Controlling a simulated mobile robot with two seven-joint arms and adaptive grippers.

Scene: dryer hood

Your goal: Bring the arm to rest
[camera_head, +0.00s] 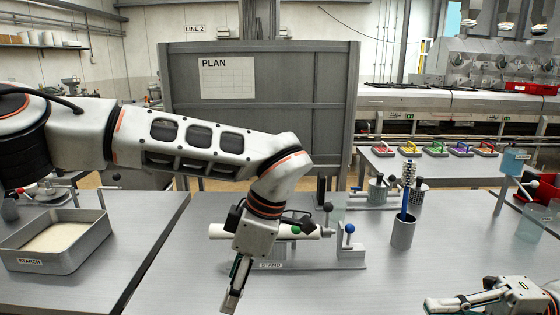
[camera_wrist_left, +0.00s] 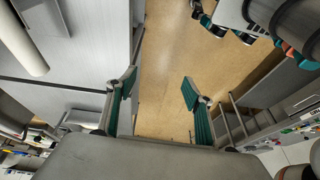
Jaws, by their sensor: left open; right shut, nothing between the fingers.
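My left arm (camera_head: 180,140) comes in from the left and reaches across in front of the plan board, its forearm bent down. My left gripper (camera_head: 232,295) points down over the front of the middle table, seen edge-on. In the left wrist view its two teal-lined fingers (camera_wrist_left: 160,77) are wide apart with nothing between them, and tan floor lies beyond. My right gripper (camera_head: 436,304) is at the lower right, low over the table, with its fingers together and empty, pointing left.
A stand (camera_head: 350,257) with a white tube is close behind my left wrist. A grey cup (camera_head: 403,233) holds a blue-handled tool. A starch tray (camera_head: 88,256) is on the left table, and a clear container (camera_head: 532,225) is at right. Bare tabletop (camera_head: 365,295) lies between the grippers.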

